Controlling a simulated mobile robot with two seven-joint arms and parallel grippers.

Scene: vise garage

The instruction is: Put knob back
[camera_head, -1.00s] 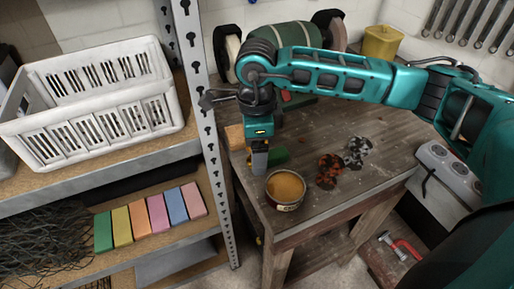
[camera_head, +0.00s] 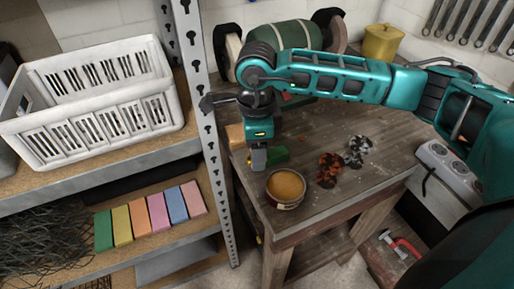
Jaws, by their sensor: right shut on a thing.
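My right gripper (camera_head: 258,157) is low over the left front part of the wooden workbench (camera_head: 325,198). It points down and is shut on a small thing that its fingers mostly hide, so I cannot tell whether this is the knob. A white box with round dials (camera_head: 447,172) stands low at the right, partly behind my arm. No loose knob shows clearly. My left gripper is not in view.
An open tin (camera_head: 286,187) stands just in front of the gripper. A rusty clump (camera_head: 329,169) and a grey clump (camera_head: 358,150) lie to the right. A bench grinder (camera_head: 285,38) and a yellow container (camera_head: 382,43) are behind. A shelf post (camera_head: 205,110) rises close at left.

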